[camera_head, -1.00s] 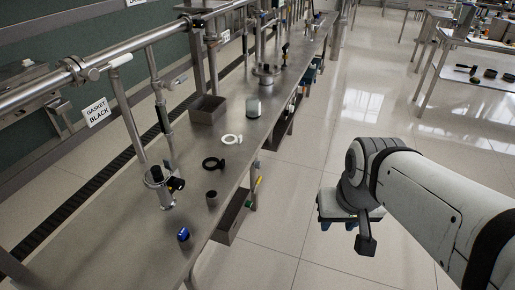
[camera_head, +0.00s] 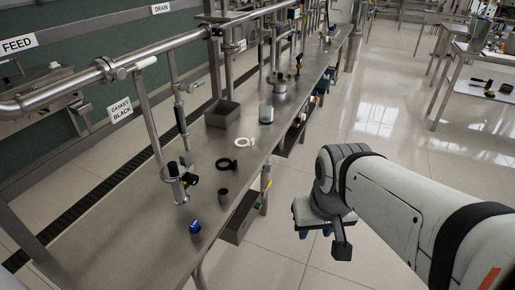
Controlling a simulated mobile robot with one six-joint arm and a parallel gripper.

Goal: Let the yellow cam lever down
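I cannot make out a yellow cam lever for certain. A small yellow spot (camera_head: 268,184) shows at the bench's front edge, by the bin under it, too small to identify. An upright steel pipe fitting (camera_head: 178,187) with a ring and a black knob stands on the near part of the bench. My gripper (camera_head: 317,232) hangs over the floor to the right of the bench, apart from everything. Blue tips show under it, but its opening is hidden by the wrist.
On the steel bench (camera_head: 130,235) are a blue-topped piece (camera_head: 195,227), a dark cup (camera_head: 223,193), a black ring (camera_head: 226,164), a white ring (camera_head: 245,142), a jar (camera_head: 266,114) and an open tray (camera_head: 222,113). A bin (camera_head: 240,218) hangs below the front edge.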

